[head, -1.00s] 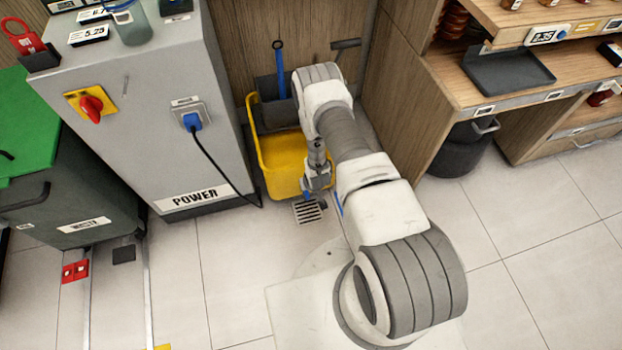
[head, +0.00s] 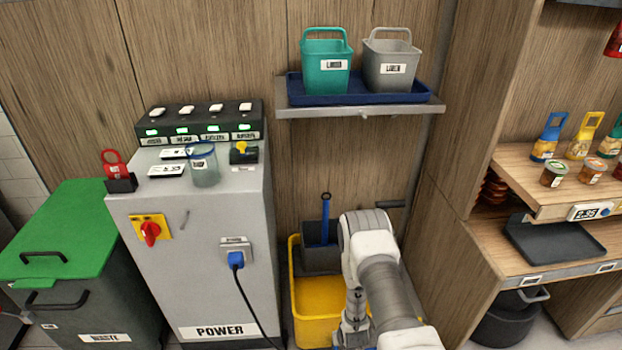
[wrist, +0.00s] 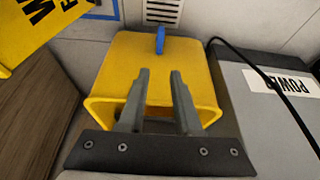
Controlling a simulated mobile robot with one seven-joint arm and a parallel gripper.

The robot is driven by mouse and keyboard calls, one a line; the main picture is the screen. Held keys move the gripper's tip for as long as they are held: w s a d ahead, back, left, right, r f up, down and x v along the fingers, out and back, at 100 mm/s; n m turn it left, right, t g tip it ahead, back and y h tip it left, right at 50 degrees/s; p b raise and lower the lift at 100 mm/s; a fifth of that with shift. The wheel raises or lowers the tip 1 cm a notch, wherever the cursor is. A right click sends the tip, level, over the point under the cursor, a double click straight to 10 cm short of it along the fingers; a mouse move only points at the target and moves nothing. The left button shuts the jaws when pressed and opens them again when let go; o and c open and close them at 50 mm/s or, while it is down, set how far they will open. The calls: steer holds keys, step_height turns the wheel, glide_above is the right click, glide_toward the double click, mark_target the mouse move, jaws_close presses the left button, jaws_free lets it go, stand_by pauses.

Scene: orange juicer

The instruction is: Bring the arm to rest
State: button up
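My arm (head: 385,285) shows at the bottom of the head view, bent and reaching down in front of the yellow mop bucket (head: 312,318). My gripper's fingers cannot be made out in the head view. In the wrist view my gripper (wrist: 160,74) has its two grey fingers apart, with nothing held between them. The yellow bucket (wrist: 188,62) lies beyond the fingers in that view, with a small blue part (wrist: 160,40) past the fingertips.
A grey power cabinet (head: 200,270) with a plugged cable stands left of the bucket. A green-lidded waste bin (head: 60,240) is further left. A wooden counter (head: 460,250) is at the right. A shelf (head: 360,110) with two caddies hangs above.

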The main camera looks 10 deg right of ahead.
steer(key=w+r, duration=0.5)
steer(key=r, duration=1)
steer(key=w+r, duration=0.4)
steer(key=r, duration=1.1)
steer(key=s+r+t, duration=0.1)
steer(key=s+r, duration=0.6)
steer(key=r, duration=0.6)
steer(key=s+r, duration=0.6)
steer(key=r, duration=0.8)
steer(key=s+a+r, duration=0.1)
steer(key=s+r, duration=0.2)
steer(key=s, duration=0.6)
steer(key=s+r, duration=0.3)
steer(key=s, duration=0.5)
step_height(320, 180, up, 21)
steer(key=p, duration=2)
steer(key=shift+a+f, duration=0.15)
steer(key=shift+f, duration=0.05)
steer(key=shift+s, duration=0.2)
